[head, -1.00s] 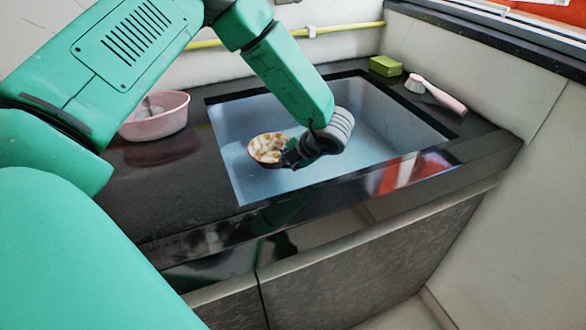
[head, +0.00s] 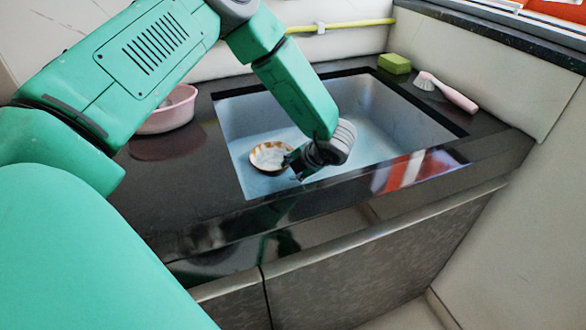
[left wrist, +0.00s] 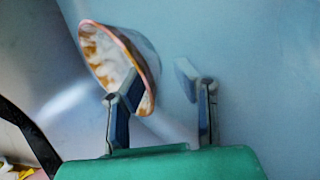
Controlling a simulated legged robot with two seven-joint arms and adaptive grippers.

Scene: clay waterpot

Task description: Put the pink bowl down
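The small bowl (head: 268,156) has a white and brown patterned inside and is low in the sink in the head view. In the left wrist view the bowl (left wrist: 112,62) shows a pinkish rim and looks tilted. My left gripper (head: 294,168) is just right of it in the head view. In the left wrist view my left gripper (left wrist: 158,84) has its fingers apart. The left finger overlaps the bowl's rim, and a gap separates the rim from the right finger. I cannot tell whether the bowl touches the sink floor. My right gripper is not in view.
The sink (head: 375,125) is set in a dark counter (head: 180,195). A larger pink basin (head: 170,118) stands on the counter at left, partly behind my arm. A green sponge (head: 394,63) and a pink-handled brush (head: 450,94) lie at the back right.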

